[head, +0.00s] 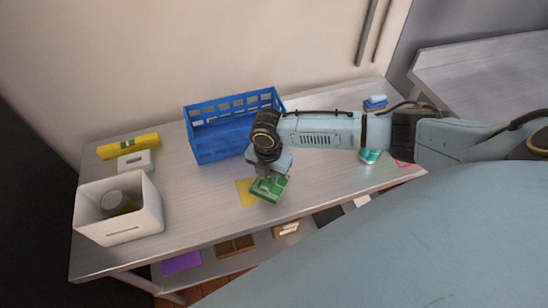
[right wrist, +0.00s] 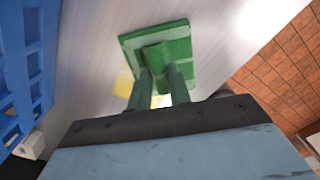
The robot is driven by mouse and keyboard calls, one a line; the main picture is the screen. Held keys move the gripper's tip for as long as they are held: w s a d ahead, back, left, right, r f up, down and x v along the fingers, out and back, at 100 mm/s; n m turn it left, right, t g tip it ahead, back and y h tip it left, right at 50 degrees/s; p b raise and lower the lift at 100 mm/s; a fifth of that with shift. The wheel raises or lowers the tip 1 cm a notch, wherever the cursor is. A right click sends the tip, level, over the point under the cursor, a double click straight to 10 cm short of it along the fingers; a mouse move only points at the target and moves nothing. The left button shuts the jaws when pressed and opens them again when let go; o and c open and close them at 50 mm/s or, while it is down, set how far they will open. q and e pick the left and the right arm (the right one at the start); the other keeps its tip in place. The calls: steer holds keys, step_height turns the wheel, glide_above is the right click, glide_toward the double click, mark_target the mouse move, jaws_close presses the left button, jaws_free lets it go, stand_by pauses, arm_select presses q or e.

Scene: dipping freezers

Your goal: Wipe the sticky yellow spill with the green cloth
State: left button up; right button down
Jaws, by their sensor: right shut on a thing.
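The green cloth (head: 269,187) is a flat square piece with a raised grip in its middle. My right gripper (head: 266,170) is shut on that grip, and the right wrist view shows both fingers on the cloth (right wrist: 178,52). The yellow spill (head: 244,193) is a flat patch on the table, showing at the left of the cloth; the cloth covers part of it from this angle. A bit of the spill (right wrist: 124,84) also shows beside the cloth in the right wrist view. I cannot tell whether the cloth touches the table. My left gripper is not in view.
A blue crate (head: 222,139) stands just behind the cloth. A white bin (head: 150,207) with a round item, a small white box (head: 135,161) and a yellow roll (head: 115,148) are at the left. A teal container (head: 370,155) stands at the right. The table's front edge is close.

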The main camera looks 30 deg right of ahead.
mark_target(250, 189)
steer(key=shift+w+a, duration=0.2)
steer(key=shift+a, duration=0.75)
steer(key=shift+w+a, duration=0.15)
steer(key=shift+a, duration=0.85)
steer(key=shift+w+a, duration=0.2)
steer(key=shift+a, duration=0.75)
steer(key=shift+w+a, duration=0.35)
steer(key=shift+a, duration=0.5)
steer(key=shift+w+a, duration=0.3)
steer(key=shift+a, duration=0.55)
step_height(250, 189, up, 3)
steer(key=shift+f+p, duration=0.15)
steer(key=shift+p, duration=1.05)
steer(key=shift+r, duration=0.35)
steer(key=shift+r+p, duration=0.3)
steer(key=shift+r, duration=1.6)
